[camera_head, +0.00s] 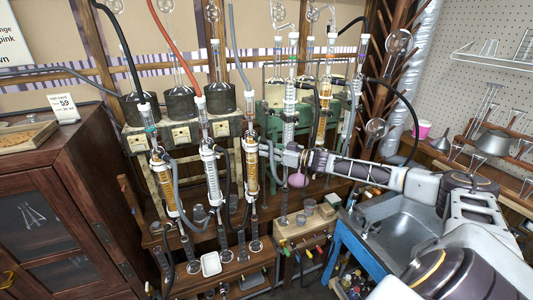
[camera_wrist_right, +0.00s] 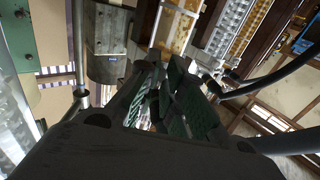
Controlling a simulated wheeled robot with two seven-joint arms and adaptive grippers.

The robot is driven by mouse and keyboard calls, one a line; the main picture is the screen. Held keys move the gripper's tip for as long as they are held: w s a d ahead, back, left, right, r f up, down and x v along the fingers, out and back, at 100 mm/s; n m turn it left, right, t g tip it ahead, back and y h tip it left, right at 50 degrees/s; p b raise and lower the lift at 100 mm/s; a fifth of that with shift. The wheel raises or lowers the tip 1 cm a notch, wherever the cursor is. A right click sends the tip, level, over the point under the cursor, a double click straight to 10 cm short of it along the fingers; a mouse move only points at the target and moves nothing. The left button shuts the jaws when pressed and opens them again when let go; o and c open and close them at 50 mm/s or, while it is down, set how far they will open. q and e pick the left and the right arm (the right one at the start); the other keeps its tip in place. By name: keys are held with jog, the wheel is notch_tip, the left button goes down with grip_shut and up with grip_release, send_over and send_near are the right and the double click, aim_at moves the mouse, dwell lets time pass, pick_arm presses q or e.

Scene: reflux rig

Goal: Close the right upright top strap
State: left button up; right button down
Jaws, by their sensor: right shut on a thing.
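The right upright glass column (camera_head: 250,165) of the front row, with an amber core, stands near the picture's middle. My right gripper (camera_head: 268,147) reaches in from the right at the column's upper part. The right gripper shows from behind in the wrist view (camera_wrist_right: 172,85), its green-padded fingers close together. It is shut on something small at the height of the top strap. The fingers hide most of it, and I cannot make out the strap's shape or how far it is closed. My left gripper is not in view.
Two similar columns, the middle (camera_head: 211,170) and left (camera_head: 163,180), stand close by on the left. Hoses hang around them. A pink-filled flask (camera_head: 298,179) hangs just below my right wrist. A sink (camera_head: 400,225) lies to the right.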

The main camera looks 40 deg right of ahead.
jog(key=shift+w+d+r+y+b, duration=0.2)
jog(key=shift+r+y+b, duration=0.15)
jog(key=shift+b, duration=0.1)
dwell(0.5)
jog(key=c, duration=1.5)
grip_release()
jog(key=shift+o, duration=0.2)
jog(key=shift+s+f, duration=0.1)
jog(key=shift+f, duration=0.05)
jog(key=v, duration=1.2)
